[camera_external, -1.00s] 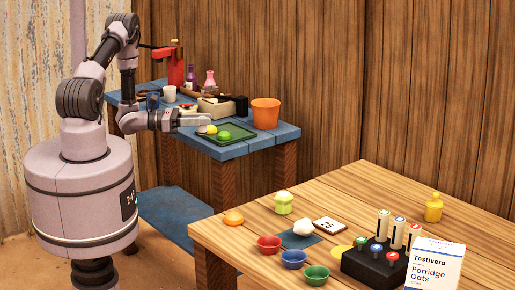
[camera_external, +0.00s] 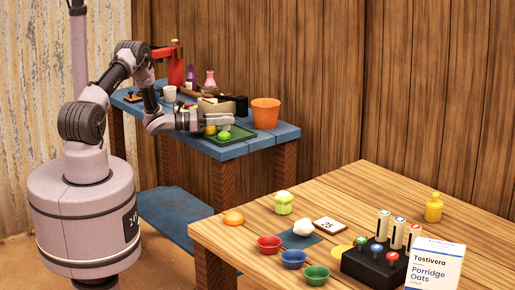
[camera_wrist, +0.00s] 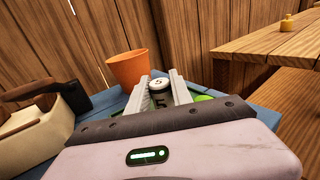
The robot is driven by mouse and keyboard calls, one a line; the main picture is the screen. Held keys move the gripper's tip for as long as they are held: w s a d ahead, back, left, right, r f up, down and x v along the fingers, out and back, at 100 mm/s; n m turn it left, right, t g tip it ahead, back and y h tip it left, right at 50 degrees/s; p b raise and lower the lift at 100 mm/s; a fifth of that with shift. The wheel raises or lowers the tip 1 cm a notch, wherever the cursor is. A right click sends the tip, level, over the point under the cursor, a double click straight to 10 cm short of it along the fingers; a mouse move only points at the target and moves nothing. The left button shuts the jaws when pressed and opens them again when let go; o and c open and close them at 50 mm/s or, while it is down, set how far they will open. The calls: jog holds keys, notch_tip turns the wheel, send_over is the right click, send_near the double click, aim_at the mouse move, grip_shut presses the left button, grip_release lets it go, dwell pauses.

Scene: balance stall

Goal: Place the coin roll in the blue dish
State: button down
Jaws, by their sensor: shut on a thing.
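My gripper (camera_external: 222,119) is over the green tray on the blue table. In the external view the roll is small and partly hidden by the fingers. The blue dish (camera_external: 293,259) stands on the wooden table at the front, between a red dish (camera_external: 269,245) and a green dish (camera_external: 317,275), well apart from my gripper. It looks empty.
Green and yellow round items lie on the green tray (camera_external: 243,133). An orange bucket (camera_external: 265,113) stands beside it. On the wooden table (camera_external: 370,185) are a white lump on a blue cloth, a "25" card (camera_external: 329,225), a black block (camera_external: 375,262) and an oats box (camera_external: 435,264).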

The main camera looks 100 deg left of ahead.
jog(key=c, duration=1.6)
grip_release()
jog(key=shift+f, duration=0.3)
jog(key=o, duration=0.5)
jog(key=shift+r, duration=0.1)
jog(key=shift+c, duration=0.2)
